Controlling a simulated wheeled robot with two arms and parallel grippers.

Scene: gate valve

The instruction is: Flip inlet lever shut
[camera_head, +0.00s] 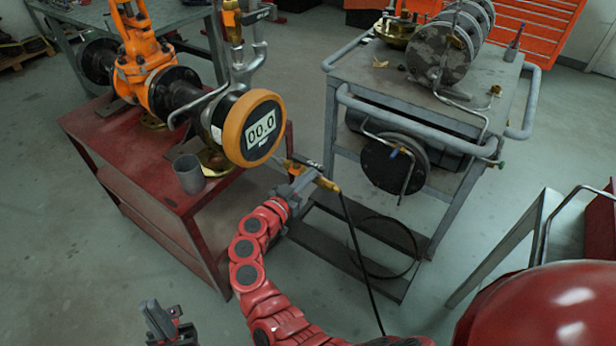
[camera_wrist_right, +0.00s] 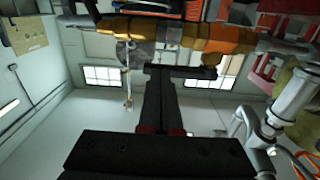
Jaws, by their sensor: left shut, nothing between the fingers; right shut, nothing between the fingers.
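A brass valve (camera_head: 326,183) with a dark lever (camera_head: 304,163) and a black hose sits just below and right of the round gauge. My right gripper (camera_head: 301,181) is shut and empty, close against this valve. In the right wrist view its fingers (camera_wrist_right: 166,95) point at a dark bar, which looks like the lever, in front of brass parts (camera_wrist_right: 200,35); whether they touch is unclear. A second brass valve (camera_head: 232,22) with a dark lever (camera_head: 256,15) is above the gauge. Which lever is the inlet one is not marked. My left gripper (camera_head: 160,318) is shut and empty, low at the left.
The orange gate valve (camera_head: 140,60) and the gauge (camera_head: 248,128), reading 00.0, stand over a red bench (camera_head: 130,165). A grey cup (camera_head: 188,174) is on its front corner. A grey cart (camera_head: 420,105) with flanges is to the right. The hose (camera_head: 362,265) hangs to the floor.

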